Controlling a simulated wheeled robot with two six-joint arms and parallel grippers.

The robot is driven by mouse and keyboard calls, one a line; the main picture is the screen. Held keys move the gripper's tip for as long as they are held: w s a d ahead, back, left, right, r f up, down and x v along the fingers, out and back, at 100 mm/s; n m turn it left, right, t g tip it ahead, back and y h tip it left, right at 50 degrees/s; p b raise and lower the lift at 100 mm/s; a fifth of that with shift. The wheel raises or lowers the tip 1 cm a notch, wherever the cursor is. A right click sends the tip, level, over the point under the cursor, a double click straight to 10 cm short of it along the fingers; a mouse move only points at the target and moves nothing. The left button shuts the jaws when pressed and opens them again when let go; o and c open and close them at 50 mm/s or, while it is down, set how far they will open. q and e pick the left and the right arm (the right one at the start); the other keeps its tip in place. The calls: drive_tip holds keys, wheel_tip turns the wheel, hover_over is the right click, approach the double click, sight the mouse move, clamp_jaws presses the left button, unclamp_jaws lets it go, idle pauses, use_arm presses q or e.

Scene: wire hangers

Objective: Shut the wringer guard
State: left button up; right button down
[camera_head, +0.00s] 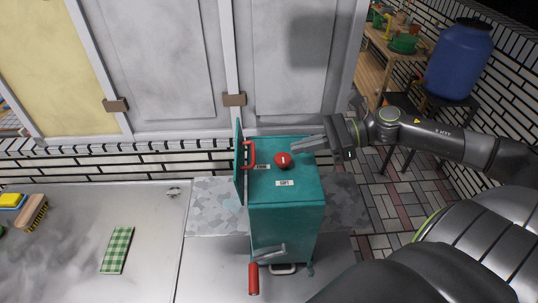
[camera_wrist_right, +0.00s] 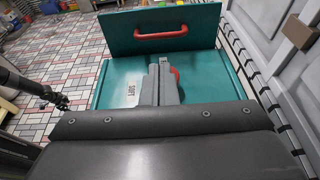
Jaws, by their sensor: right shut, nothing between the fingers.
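The wringer is a teal box (camera_head: 287,222) with a red knob (camera_head: 283,160) on its top, beside a "SOFT" label. Its guard (camera_head: 239,165) is a teal panel with a red handle (camera_head: 250,155), standing upright along the left edge of the top, so it is open. In the right wrist view, the guard (camera_wrist_right: 193,22) rises beyond the top. My right gripper (camera_head: 297,146) is shut and empty just above the top, close to the knob and apart from the guard. In the wrist view its fingers (camera_wrist_right: 160,75) partly hide the knob (camera_wrist_right: 174,75). My left gripper is out of view.
A crank with a red grip (camera_head: 253,279) sticks out at the wringer's front. A metal counter (camera_head: 70,235) at left holds a green checked cloth (camera_head: 117,250) and a brush (camera_head: 33,212). A panelled door (camera_head: 290,65) stands behind. A blue barrel (camera_head: 460,60) is at back right.

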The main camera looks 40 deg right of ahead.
sight(288, 158)
drive_tip(key=x, duration=0.3)
drive_tip(key=shift+w+a, duration=0.2)
drive_tip(key=shift+a, duration=0.05)
drive_tip(key=shift+p+x, duration=0.5)
drive_tip(key=shift+x, duration=1.6)
